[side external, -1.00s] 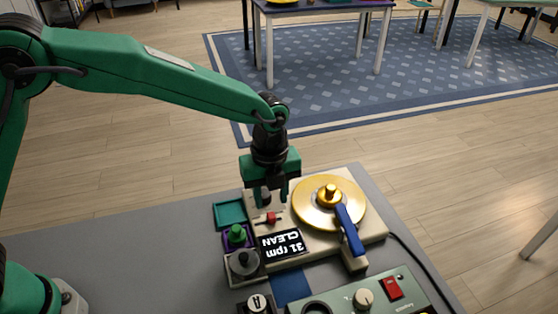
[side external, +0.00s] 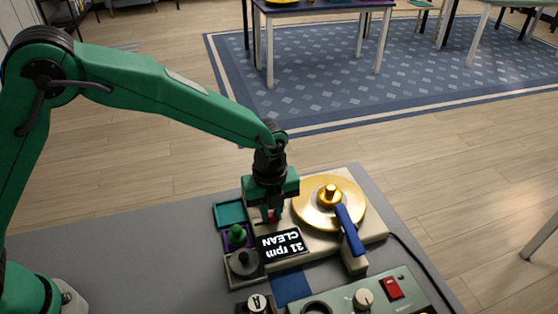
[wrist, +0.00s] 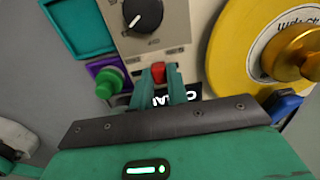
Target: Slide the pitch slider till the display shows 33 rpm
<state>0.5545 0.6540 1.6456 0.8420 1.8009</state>
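The record player (side external: 350,185) has a gold platter (side external: 311,206) and a blue arm. Its display (side external: 281,243) reads "31 rpm" and "CLEAN", upside down in the side view. The red pitch slider knob (side external: 272,217) is mostly hidden by my gripper (side external: 270,212) in the side view. In the wrist view the knob (wrist: 158,70) sits between the two green fingertips of my gripper (wrist: 160,76). A finger stands close on each side of it; whether they press on it I cannot tell. The display (wrist: 160,98) is partly hidden there.
A black dial (wrist: 142,14) is close behind the slider. A green knob on a purple base (side external: 237,236), a grey round knob (side external: 244,262) and a teal tray (side external: 230,213) stand at the left. A green control box (side external: 380,296) is in front.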

